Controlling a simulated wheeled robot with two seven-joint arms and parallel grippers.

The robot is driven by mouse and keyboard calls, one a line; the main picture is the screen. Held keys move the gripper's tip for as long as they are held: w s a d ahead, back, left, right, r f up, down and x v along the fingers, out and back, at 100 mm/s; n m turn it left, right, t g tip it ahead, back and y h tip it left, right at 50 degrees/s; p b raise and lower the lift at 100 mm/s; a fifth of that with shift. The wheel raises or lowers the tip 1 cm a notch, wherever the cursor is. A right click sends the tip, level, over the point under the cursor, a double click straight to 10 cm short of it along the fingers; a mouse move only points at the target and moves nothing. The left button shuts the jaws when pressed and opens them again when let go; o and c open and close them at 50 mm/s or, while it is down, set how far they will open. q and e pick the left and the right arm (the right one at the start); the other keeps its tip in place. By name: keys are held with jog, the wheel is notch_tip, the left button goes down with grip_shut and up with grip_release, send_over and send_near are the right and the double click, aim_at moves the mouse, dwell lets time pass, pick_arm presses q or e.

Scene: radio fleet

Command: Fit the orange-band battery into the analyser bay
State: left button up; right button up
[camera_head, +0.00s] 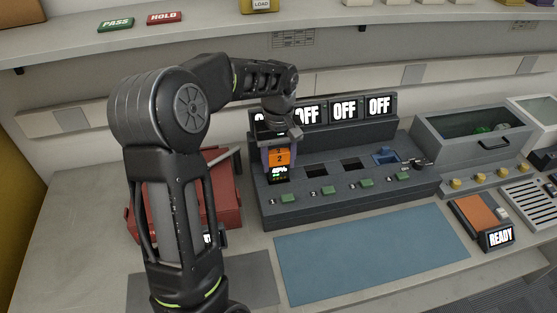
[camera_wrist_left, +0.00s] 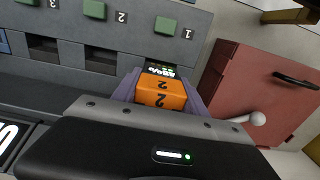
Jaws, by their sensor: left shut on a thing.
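The battery is upright at position 1 of the dark grey multi-slot rack (camera_head: 330,203). The left wrist view shows the battery (camera_wrist_left: 162,93) in line with the label 1. How deep it sits in the slot is hidden. No part is plainly labelled as the analyser bay. My right gripper is not in view.
Slots 2 and 3 look empty; a blue item (camera_head: 385,156) sits at the fourth. OFF displays (camera_head: 344,110) stand behind. A red box (camera_head: 222,190) is close on the left. A READY device (camera_head: 495,237) with an orange pad lies right. The blue mat (camera_head: 370,255) is clear.

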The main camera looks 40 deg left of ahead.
aim_at(279, 171)
pick_arm(q)
jog(key=shift+f+b, duration=1.2)
jog(key=shift+f, duration=0.5)
dwell(0.5)
jog(key=shift+f+b, duration=0.7)
jog(key=shift+f, duration=0.1)
jog(key=shift+r, duration=0.1)
jog(key=shift+r+p, duration=0.8)
jog(key=shift+s+d+r+p, duration=0.15)
jog(key=shift+r+p, duration=0.15)
jog(key=shift+r, duration=0.2)
jog(key=shift+r+p, duration=0.15)
jog(key=shift+p, duration=0.15)
dwell(0.8)
jog(key=shift+f+b, duration=0.75)
jog(key=shift+f, duration=0.3)
